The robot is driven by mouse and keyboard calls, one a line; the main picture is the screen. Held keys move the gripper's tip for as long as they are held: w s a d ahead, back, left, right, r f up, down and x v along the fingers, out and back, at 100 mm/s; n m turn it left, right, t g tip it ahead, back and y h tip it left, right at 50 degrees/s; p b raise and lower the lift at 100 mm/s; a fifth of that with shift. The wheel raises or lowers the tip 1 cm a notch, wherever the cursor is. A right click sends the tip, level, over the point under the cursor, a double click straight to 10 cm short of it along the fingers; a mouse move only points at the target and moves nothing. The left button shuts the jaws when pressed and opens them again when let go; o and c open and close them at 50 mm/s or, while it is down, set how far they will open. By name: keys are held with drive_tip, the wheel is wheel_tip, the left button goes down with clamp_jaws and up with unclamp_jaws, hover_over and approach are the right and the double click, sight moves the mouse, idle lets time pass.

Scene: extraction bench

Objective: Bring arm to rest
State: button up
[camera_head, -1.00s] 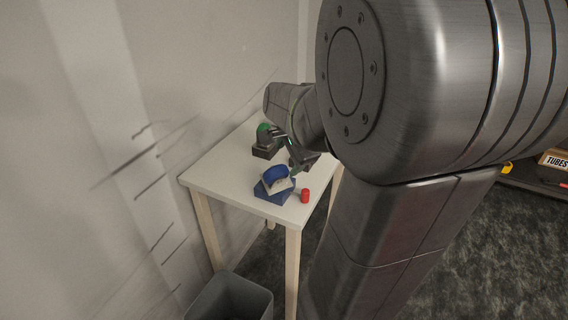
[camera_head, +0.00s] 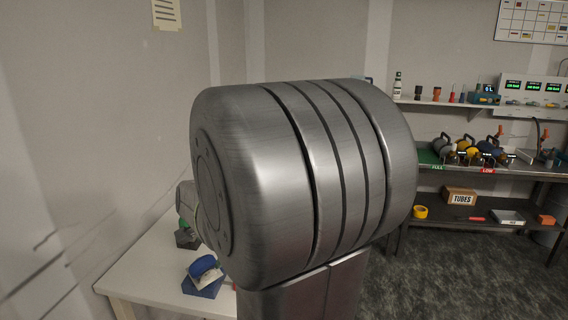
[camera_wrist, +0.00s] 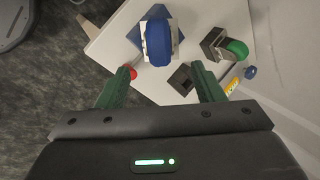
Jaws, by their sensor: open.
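My gripper (camera_wrist: 161,68) is open in the wrist view, its two green fingers apart with nothing between them. It hangs above the small white table (camera_wrist: 113,45), pointing down at it. In the head view my own large metal arm fills the middle and hides the gripper. A part of the arm shows at its left, over the table (camera_head: 150,262).
On the table are a blue-and-white object (camera_wrist: 159,42) on a blue block, a red cylinder (camera_wrist: 132,73) and a green-domed dark block (camera_wrist: 236,48). A wall stands close on the left. Shelves with a TUBES box (camera_head: 459,197) stand at right; floor before them is clear.

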sight(206, 256)
drive_tip(key=x, duration=1)
drive_tip(key=shift+w+d, duration=0.15)
drive_tip(key=shift+d, duration=0.05)
drive_tip(key=shift+w+a+r+p, duration=0.1)
drive_tip(key=shift+p, duration=0.3)
drive_tip(key=shift+r, duration=0.7)
